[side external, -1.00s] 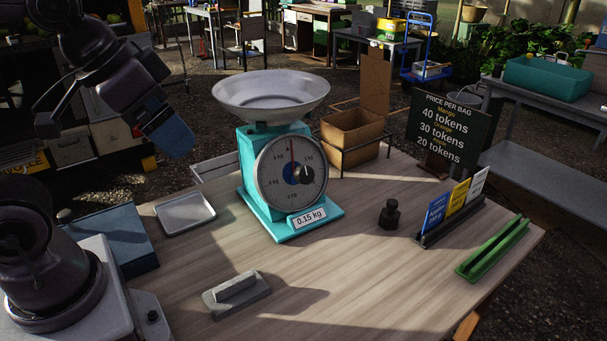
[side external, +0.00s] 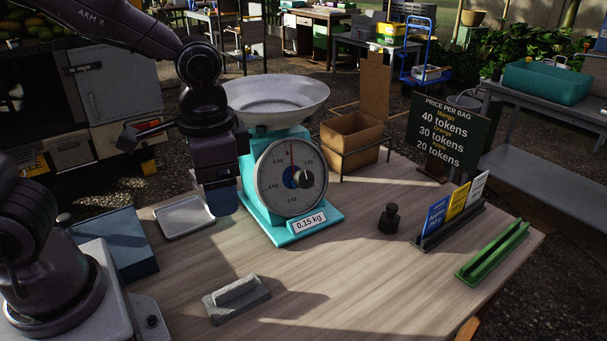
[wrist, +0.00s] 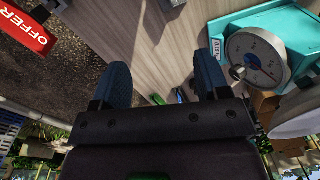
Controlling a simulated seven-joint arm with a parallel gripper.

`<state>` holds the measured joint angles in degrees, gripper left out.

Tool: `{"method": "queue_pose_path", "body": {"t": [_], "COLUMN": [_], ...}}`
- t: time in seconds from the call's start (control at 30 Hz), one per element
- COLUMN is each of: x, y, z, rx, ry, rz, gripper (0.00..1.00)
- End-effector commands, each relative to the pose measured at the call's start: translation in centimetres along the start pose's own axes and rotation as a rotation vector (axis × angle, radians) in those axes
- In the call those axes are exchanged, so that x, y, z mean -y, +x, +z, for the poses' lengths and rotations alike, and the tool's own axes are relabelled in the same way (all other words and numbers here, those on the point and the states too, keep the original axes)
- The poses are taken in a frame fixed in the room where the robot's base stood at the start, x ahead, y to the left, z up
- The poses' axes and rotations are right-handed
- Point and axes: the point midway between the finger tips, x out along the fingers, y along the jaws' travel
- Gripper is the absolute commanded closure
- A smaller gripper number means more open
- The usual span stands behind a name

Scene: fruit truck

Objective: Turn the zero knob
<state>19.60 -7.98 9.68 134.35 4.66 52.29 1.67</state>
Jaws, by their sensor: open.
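The zero knob (side external: 306,179) is a small black knob on the right part of the dial face of a teal scale (side external: 250,190). The dial is round and grey with a blue centre, and a label below reads 0.15 kg. A wide grey pan (side external: 275,97) on top is empty. My gripper (side external: 222,203) points down just left of the scale, apart from the knob. In the wrist view its two blue fingers (wrist: 163,76) are spread with nothing between them. The knob (wrist: 237,72) shows there right of the fingers.
A metal tray (side external: 183,217) lies left of the scale, and a grey block with a handle (side external: 236,298) lies in front. A black weight (side external: 389,217), a card holder (side external: 450,225) and a green rack (side external: 492,249) stand to the right.

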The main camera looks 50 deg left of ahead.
Motion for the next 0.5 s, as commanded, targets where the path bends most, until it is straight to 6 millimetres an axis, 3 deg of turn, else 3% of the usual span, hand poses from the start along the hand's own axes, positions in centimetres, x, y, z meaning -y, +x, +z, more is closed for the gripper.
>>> {"method": "queue_pose_path", "body": {"t": [0.23, 0.5], "x": [0.7, 3.0], "y": [6.5, 12.9], "z": [-3.2, -6.3], "rx": [0.274, 0.569], "ry": [0.254, 0.61], "rz": [-0.159, -0.423], "gripper": [0.31, 0.31]}}
